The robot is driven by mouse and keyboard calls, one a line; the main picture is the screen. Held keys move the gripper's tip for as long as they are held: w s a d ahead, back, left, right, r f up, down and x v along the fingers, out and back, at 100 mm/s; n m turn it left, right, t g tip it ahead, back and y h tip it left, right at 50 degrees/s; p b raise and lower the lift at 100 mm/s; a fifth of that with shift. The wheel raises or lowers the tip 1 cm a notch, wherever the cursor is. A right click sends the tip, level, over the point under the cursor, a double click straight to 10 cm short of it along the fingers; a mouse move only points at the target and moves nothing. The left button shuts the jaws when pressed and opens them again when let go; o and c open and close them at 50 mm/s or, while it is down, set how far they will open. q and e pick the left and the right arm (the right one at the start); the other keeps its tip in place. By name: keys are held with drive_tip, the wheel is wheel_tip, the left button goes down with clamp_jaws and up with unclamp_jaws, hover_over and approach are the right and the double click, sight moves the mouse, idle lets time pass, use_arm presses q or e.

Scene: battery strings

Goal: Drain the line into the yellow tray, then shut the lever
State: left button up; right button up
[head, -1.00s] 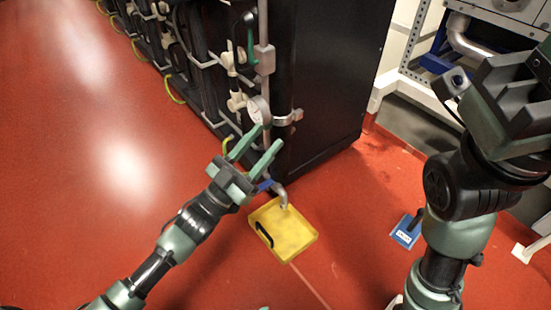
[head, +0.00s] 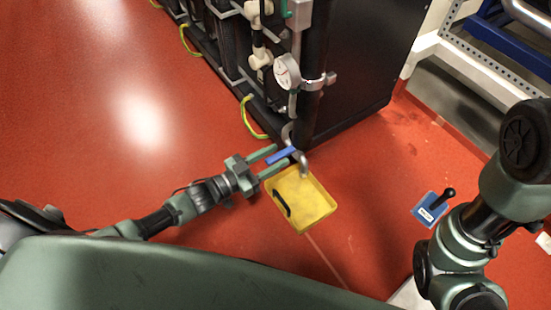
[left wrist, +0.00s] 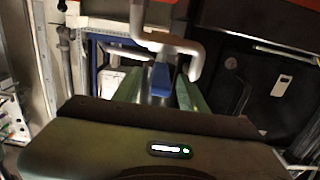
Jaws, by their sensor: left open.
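The blue lever (head: 281,155) sticks out to the left from the grey drain pipe, low at the cabinet's corner. My left gripper (head: 274,159) is open, with one finger on each side of the lever. The left wrist view shows the lever (left wrist: 160,80) between the two green fingers, with no clear contact. The bent grey spout (head: 302,162) points down over the yellow tray (head: 317,205), and it also shows in the left wrist view (left wrist: 196,62). The tray lies on the floor with a black handle. I cannot make out any liquid. My right gripper is out of view.
The black battery cabinet (head: 365,70) stands just behind the pipe, with a round gauge (head: 287,72) above the lever. A blue block with a black handle (head: 432,207) is on the floor at right.

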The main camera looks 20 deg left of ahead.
use_arm(q)
drive_tip(key=shift+w+d, duration=0.2)
drive_tip(key=shift+c, duration=0.3)
clamp_jaws()
idle(1.1)
